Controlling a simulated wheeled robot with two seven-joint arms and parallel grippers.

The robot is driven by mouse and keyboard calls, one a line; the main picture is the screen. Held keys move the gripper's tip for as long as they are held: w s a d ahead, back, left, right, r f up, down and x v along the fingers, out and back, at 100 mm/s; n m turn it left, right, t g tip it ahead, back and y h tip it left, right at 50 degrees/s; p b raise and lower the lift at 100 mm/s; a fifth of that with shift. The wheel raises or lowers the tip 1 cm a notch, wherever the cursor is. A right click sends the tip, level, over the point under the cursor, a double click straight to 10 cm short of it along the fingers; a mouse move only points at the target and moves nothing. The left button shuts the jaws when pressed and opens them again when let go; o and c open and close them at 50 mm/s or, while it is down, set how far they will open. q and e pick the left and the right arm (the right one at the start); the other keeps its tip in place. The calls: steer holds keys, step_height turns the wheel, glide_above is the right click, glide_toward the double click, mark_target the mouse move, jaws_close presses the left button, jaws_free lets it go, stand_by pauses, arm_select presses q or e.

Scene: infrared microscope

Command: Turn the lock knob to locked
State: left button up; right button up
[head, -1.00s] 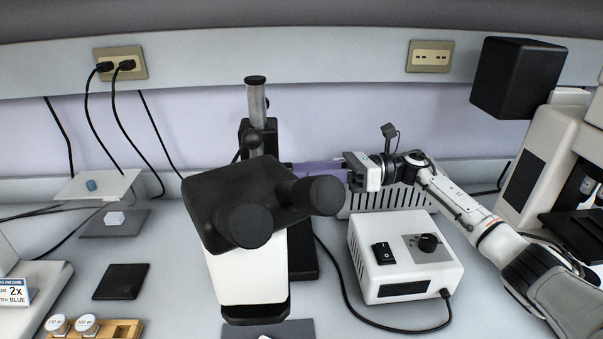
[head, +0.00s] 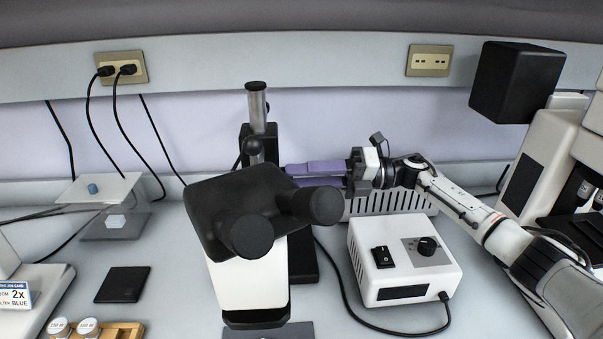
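The microscope (head: 250,215) stands in the middle of the bench, with its black head on an upright post (head: 257,105). A dark rounded knob (head: 254,147) shows on the front of the black post carriage (head: 266,131). I cannot tell whether it is the lock knob. My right gripper (head: 290,174) reaches in from the right, its purple fingers pointing left at the right side of the post, behind the eyepieces. The fingers lie one above the other. Whatever lies at their tips is hidden, so I cannot tell whether they hold anything. My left gripper is out of view.
A white control box (head: 404,261) with a switch and dial sits below my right arm, its cable running along the bench. A ribbed white unit (head: 395,203) stands behind it. A black pad (head: 122,284) and wooden holder (head: 122,330) are at left.

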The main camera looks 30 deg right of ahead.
steer(key=shift+m+p, duration=1.35)
steer(key=shift+m, duration=1.95)
steer(key=o, duration=1)
steer(key=shift+o, duration=0.2)
steer(key=b+v, duration=0.2)
steer(key=v, duration=0.8)
steer(key=shift+d, duration=0.2)
steer(key=shift+s, duration=0.15)
